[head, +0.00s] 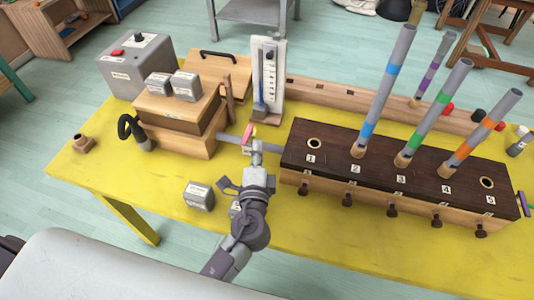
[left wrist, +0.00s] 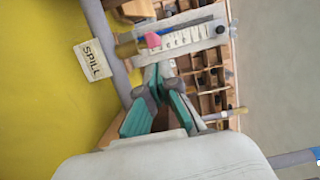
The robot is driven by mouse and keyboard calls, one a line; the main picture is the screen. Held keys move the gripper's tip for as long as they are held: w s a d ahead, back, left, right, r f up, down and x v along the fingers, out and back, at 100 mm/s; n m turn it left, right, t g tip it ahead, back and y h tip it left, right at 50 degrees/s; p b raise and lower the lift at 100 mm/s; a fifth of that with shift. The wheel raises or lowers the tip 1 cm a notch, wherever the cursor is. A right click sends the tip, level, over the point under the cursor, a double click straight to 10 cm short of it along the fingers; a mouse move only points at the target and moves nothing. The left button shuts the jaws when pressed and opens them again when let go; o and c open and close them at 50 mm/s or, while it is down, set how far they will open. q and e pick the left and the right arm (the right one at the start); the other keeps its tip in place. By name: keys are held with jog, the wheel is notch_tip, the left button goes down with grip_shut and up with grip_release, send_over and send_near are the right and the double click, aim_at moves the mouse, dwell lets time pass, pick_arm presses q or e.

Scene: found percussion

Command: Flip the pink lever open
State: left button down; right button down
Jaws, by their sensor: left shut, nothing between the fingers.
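The small pink lever (head: 248,132) stands between the stacked wooden boxes and the dark-topped box, by a grey pipe (head: 228,138). In the left wrist view the pink lever (left wrist: 152,40) sits beside a brass-coloured fitting (left wrist: 129,48) near the grey pipe. My left gripper (head: 256,148) is shut and empty, just in front of the lever in the head view. In the left wrist view its closed fingertips (left wrist: 160,72) point toward the lever; I cannot tell whether they touch it. My right gripper is not in view.
The dark-topped numbered box (head: 330,165) with upright banded tubes (head: 383,90) stands right of my gripper. Wooden boxes (head: 180,120) stand to the left, a white gauge board (head: 268,75) behind. Small grey blocks (head: 199,195) lie near my arm. A "SPILL" label (left wrist: 93,60) lies on yellow.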

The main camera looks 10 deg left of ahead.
pick_arm(q)
jog(key=shift+a, duration=0.6)
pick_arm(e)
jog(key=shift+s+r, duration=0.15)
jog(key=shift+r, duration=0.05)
